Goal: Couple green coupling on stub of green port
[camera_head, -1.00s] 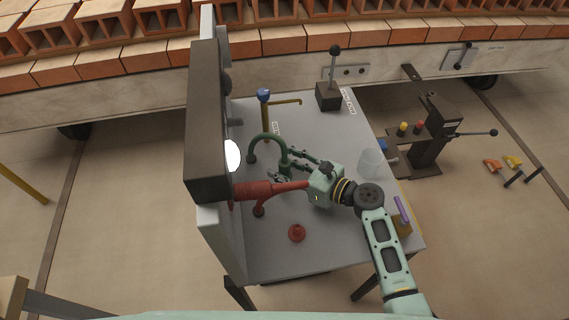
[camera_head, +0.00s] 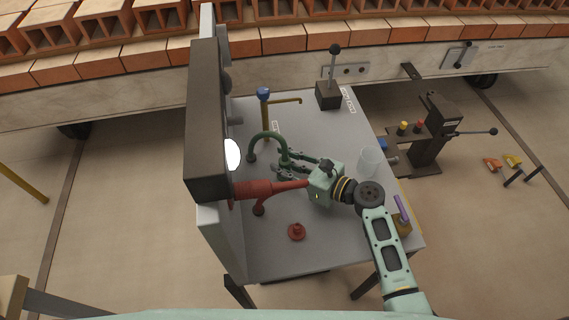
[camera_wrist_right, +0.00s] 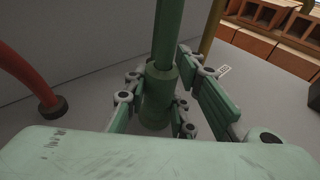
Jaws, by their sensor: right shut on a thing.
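The green hose (camera_head: 267,136) arcs up from a dark foot at the grey panel and comes down to the green coupling (camera_wrist_right: 158,92). In the right wrist view the coupling is a wider, roughly upright green sleeve below the hose. My right gripper (camera_head: 285,168) reaches it from the right. Its linked fingers, also in the right wrist view (camera_wrist_right: 157,98), stand on both sides of the coupling and are shut on it. The sleeve's lower end is partly hidden by my gripper body. I cannot make out the stub of the green port. My left gripper is not in view.
A red cylinder and pipe (camera_head: 255,188) lie close in front of my gripper, with a loose red cap (camera_head: 297,232) on the table (camera_head: 280,258). A blue-topped tap (camera_head: 264,97) stands behind, a clear cup (camera_head: 369,162) to the right. The table's front is mostly clear.

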